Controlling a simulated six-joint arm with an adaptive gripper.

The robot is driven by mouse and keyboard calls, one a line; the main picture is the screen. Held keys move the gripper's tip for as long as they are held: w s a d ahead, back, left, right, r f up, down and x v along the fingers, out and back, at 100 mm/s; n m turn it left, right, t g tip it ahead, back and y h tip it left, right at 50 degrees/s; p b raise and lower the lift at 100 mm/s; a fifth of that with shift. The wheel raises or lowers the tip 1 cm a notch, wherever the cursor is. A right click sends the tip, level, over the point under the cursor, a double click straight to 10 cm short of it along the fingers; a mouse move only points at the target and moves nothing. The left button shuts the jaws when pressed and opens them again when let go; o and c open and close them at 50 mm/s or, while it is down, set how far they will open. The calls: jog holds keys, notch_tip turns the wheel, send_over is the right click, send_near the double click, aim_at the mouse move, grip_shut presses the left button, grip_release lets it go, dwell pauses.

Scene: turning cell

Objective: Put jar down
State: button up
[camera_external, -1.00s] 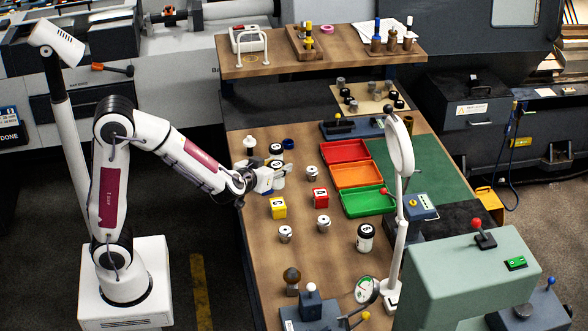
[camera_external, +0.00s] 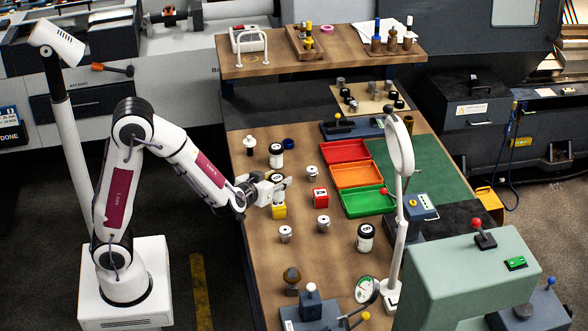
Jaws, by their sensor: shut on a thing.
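My gripper (camera_external: 278,188) is over the left part of the wooden bench and is shut on a white jar with a dark lid (camera_external: 279,197). The jar is upright and mostly hidden by the fingers. In the picture its lower part overlaps the top of a yellow cube (camera_external: 279,212). I cannot tell whether the jar touches the cube or is held above or behind it. A second white jar with a black lid (camera_external: 276,157) stands behind my gripper. A third such jar (camera_external: 365,239) stands at the front right.
A red cube (camera_external: 320,198) and small metal cups (camera_external: 323,224) stand near my gripper. Red, orange and green trays (camera_external: 366,214) lie to the right. Bare bench (camera_external: 262,262) shows in front of the yellow cube.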

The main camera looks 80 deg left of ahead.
jog(key=shift+f, duration=0.75)
jog(key=shift+f, duration=0.15)
jog(key=o, duration=1.2)
jog(key=shift+c, duration=0.2)
jog(key=shift+r, duration=0.2)
jog(key=v, duration=1.2)
